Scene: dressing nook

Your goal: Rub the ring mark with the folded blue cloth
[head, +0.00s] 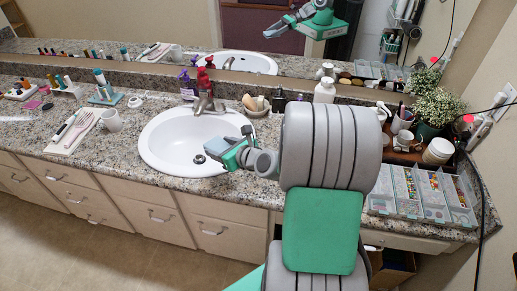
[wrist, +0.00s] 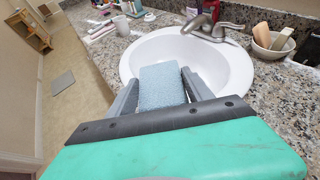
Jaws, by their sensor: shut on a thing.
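My gripper (wrist: 160,92) is shut on the folded blue cloth (wrist: 161,84), a light blue textured pad held between the two grey fingers. In the wrist view the cloth is in front of the white sink basin (wrist: 225,60). In the head view my gripper (head: 226,150) and the pale blue cloth (head: 217,146) are over the right part of the basin. I cannot tell how high the cloth is above it. I cannot make out the ring mark in either view; my arm hides part of the counter.
A faucet (head: 205,95) and red soap bottle (head: 210,62) stand behind the basin. A bowl (head: 256,106) and white pump bottle (head: 325,91) are to its right. A mug (head: 112,120) stands left. Bead boxes (head: 408,188) and a plant (head: 437,108) are at right.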

